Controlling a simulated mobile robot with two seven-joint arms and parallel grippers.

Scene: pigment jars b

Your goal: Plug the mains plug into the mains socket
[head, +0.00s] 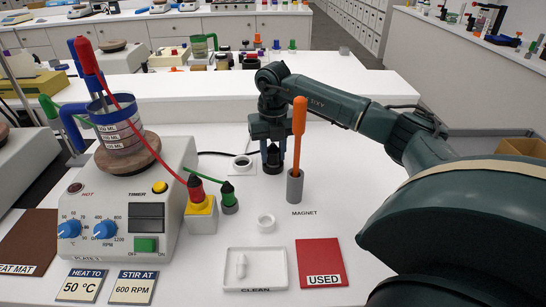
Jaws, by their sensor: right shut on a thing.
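My right gripper (272,138) reaches in from the right and points down over the white bench. It is shut on a black plug (272,161), which looks upright at or just above the bench top; I cannot tell whether it touches. A black cable runs left from behind it toward the hotplate. My left gripper is not in view.
An orange-handled rod stands in a grey holder (295,188) close right of the plug. A hotplate (130,200) with a beaker is at left. Red and green plugs with leads (229,197) stand between.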

